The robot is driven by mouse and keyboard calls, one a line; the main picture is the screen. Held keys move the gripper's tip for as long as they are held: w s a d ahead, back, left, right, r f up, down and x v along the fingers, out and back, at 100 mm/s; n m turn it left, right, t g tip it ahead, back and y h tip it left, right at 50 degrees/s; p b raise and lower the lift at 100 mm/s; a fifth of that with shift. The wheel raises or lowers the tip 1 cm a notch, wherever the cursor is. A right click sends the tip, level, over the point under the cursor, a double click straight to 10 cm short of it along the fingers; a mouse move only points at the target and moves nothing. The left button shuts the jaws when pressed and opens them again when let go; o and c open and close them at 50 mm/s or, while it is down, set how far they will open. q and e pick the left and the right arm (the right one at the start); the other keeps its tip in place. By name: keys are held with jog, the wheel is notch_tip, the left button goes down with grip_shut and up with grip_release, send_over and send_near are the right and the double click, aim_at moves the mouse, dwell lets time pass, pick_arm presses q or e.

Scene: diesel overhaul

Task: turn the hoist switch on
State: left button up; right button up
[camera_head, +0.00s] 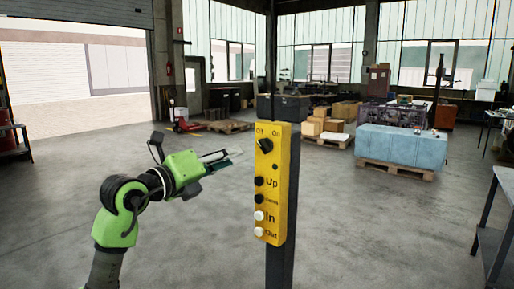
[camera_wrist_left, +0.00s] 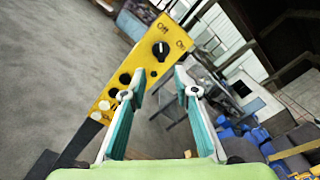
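The hoist control is a yellow box (camera_head: 272,190) on a dark post in the middle of the head view. The black rotary hoist switch (camera_head: 265,145) is at its top, under the "Off" and "On" labels. In the left wrist view the switch (camera_wrist_left: 161,50) appears beyond the fingertips, its pale mark seeming to face "Off". My left gripper (camera_head: 226,157) is left of the box, pointing toward it, apart from the switch. In the wrist view its fingers (camera_wrist_left: 159,84) are spread with nothing between them. My right gripper is not in view.
Below the switch, the box carries black Up and down buttons (camera_head: 259,190) and white In and Out buttons (camera_head: 259,223). A metal table (camera_head: 490,225) stands at the right edge. A blue block on a pallet (camera_head: 400,145) lies farther back. The floor around the post is clear.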

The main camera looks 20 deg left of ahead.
aim_at(261, 147)
pick_arm(q)
jog(key=p+x, duration=0.3)
jog(key=x, duration=0.8)
jog(key=shift+w+d+p, duration=0.25)
jog(key=shift+w+p, duration=0.05)
jog(key=shift+p, duration=0.1)
jog(key=shift+w, duration=0.1)
jog(key=shift+f, duration=0.1)
grip_shut()
